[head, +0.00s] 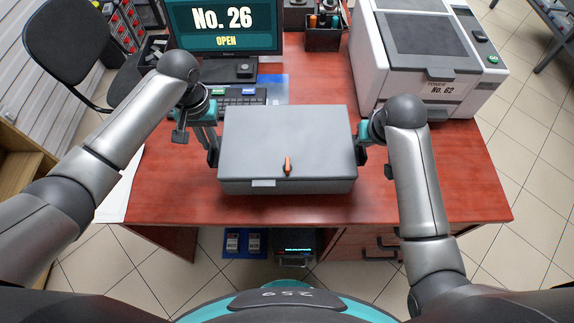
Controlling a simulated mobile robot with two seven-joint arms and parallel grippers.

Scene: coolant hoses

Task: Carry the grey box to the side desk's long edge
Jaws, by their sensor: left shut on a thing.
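My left gripper (212,150) is shut on the box's left side. My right gripper (361,148) is at the box's right side, its fingertips mostly hidden, so I cannot tell if it is shut. I cannot tell whether this desk is the side desk.
A monitor (223,25) reading "No. 26 OPEN" and a keyboard (238,96) are behind the box. A white printer (425,55) stands back right. A black chair (75,45) is at left, and a wooden shelf (22,160) at the left edge. The desk's front right is clear.

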